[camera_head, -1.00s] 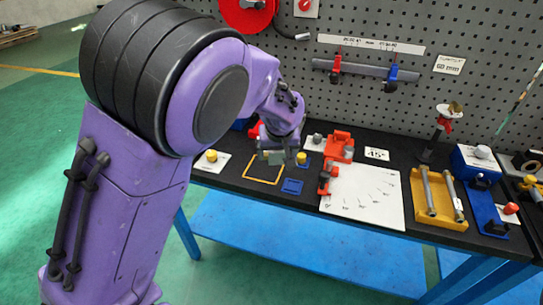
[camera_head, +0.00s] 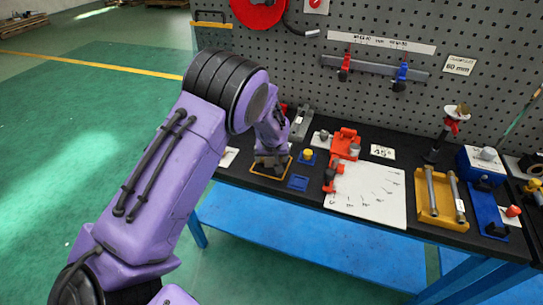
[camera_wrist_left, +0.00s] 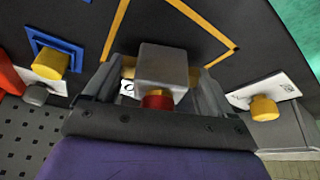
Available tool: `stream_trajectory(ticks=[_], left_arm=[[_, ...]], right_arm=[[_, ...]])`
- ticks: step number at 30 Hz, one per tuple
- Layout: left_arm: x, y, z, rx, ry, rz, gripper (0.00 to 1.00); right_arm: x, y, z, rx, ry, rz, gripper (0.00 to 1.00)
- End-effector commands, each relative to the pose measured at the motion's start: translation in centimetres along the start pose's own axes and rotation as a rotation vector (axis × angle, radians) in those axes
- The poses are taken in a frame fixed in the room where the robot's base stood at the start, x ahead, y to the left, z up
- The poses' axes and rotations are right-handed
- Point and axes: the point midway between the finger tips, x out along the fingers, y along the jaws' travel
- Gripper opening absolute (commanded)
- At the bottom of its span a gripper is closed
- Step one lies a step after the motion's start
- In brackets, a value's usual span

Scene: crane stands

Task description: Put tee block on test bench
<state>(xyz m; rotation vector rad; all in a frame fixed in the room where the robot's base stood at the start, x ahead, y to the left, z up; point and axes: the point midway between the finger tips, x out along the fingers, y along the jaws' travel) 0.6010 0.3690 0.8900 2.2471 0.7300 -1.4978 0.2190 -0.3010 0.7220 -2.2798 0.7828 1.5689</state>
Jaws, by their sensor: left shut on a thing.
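My left gripper (camera_head: 270,161) is low over a yellow square outline (camera_head: 255,171) on the black test bench (camera_head: 408,153). In the left wrist view, the gripper (camera_wrist_left: 158,85) is shut on the tee block, a grey block (camera_wrist_left: 162,66) with a red round part below it in the picture. The yellow outline (camera_wrist_left: 190,14) runs behind the block there. The gripper mostly hides the block in the head view. I cannot tell whether the block touches the bench top. My right gripper is not in view.
Farther right are a red clamp (camera_head: 345,143), a white angle sheet (camera_head: 372,200) and a yellow tray (camera_head: 424,214). A perforated panel stands behind.

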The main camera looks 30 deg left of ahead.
Motion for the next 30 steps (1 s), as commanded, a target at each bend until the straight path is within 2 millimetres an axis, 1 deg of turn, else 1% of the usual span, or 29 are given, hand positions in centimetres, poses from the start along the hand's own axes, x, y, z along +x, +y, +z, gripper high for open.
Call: stream_trajectory(ticks=[2, 3, 4, 11, 14, 17, 21, 24, 27, 30], left_arm=[[0.2, 0.0, 0.0, 0.0, 0.001, 0.0, 0.4], [0.2, 0.0, 0.1, 0.0, 0.0, 0.0, 0.91], [0.2, 0.0, 0.1, 0.0, 0.0, 0.0, 1.0], [0.1, 0.0, 0.1, 0.0, 0.0, 0.0, 1.0], [-0.7, 0.1, -0.1, 0.0, 0.003, 0.002, 1.0], [-2.7, 0.1, -0.1, 0.0, 0.004, 0.003, 1.0], [-6.4, 0.1, -0.1, -0.001, 0.005, 0.003, 1.0], [-8.8, 0.1, -0.1, 0.0, 0.004, 0.003, 1.0], [-10.7, 0.1, -0.1, 0.001, 0.003, 0.002, 1.0], [-11.7, 0.1, 0.0, 0.0, 0.001, 0.001, 1.0]], right_arm=[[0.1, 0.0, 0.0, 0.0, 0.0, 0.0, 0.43], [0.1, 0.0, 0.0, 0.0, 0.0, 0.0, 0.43], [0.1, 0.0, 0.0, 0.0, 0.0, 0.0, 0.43], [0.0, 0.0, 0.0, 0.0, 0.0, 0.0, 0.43], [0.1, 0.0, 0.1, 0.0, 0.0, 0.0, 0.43], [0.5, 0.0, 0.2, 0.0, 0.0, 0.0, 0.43], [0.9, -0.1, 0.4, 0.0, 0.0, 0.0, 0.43], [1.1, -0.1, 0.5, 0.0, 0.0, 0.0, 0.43], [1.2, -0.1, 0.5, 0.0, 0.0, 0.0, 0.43], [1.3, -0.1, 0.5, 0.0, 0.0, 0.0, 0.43]])
